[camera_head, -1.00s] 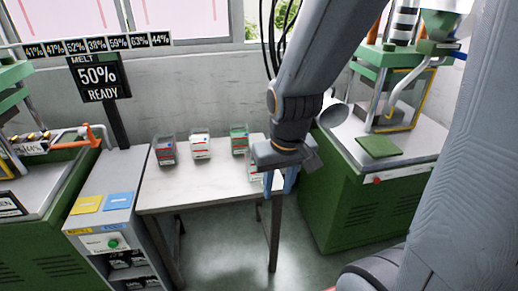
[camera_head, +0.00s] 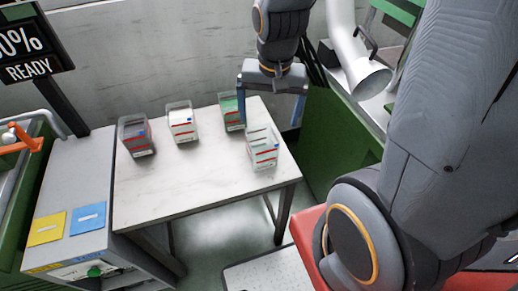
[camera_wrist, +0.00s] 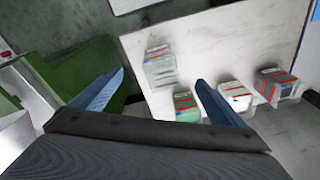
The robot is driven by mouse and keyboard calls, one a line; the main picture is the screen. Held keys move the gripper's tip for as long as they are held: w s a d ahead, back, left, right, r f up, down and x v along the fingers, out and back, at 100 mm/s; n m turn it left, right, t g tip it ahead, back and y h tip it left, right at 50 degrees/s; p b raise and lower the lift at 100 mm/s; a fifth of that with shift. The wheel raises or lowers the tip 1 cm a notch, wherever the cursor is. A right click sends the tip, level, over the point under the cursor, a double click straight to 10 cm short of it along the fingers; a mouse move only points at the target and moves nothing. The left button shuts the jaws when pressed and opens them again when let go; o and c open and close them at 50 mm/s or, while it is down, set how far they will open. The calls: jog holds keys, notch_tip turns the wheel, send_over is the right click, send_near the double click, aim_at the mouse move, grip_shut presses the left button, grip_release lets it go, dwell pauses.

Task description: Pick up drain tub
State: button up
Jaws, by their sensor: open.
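Several small clear tubs with red-and-white labels stand on a white table (camera_head: 150,205). One holds something dark (camera_head: 137,135), one something white (camera_head: 182,121), one something green (camera_head: 232,112); a pale, nearly clear one (camera_head: 262,147) stands nearest the right edge. I cannot read which is the drain tub. My gripper (camera_head: 270,114) is open and empty, above the table's far right part, by the green and pale tubs. In the wrist view, the pale tub (camera_wrist: 160,66) shows beyond and between the fingers (camera_wrist: 150,95), and the green tub (camera_wrist: 187,108) is beside the right finger.
A grey cabinet with a yellow pad (camera_head: 46,228) and a blue pad (camera_head: 88,218) stands left of the table. A green machine (camera_head: 335,135) stands close on the right. A wall is behind. The table's front left part is clear.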

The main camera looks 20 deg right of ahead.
aim_at(260, 137)
jog(key=shift+w+a+f+m+g+b, duration=0.2)
jog(key=shift+w+f+m+b, duration=0.75)
jog(key=shift+f+m, duration=1.7)
jog(key=shift+w+d+f+m+g+b, duration=0.1)
jog(key=shift+w+f+m+g+b, duration=0.25)
jog(key=shift+w+f+m+b, duration=2.05)
jog(key=shift+s+a+f+m+g+p, duration=0.2)
jog(key=shift+f+m+p, duration=1)
jog(key=shift+f, duration=2.9)
jog(key=shift+m, duration=0.35)
jog(key=f, duration=0.2)
jog(key=d+f, duration=0.1)
jog(key=f, duration=0.1)
jog(key=shift+s+p, duration=0.1)
jog(key=shift+p, duration=0.2)
jog(key=shift+f, duration=0.55)
jog(key=c, duration=1.1)
jog(key=shift+r, duration=0.1)
jog(key=shift+c, duration=0.2)
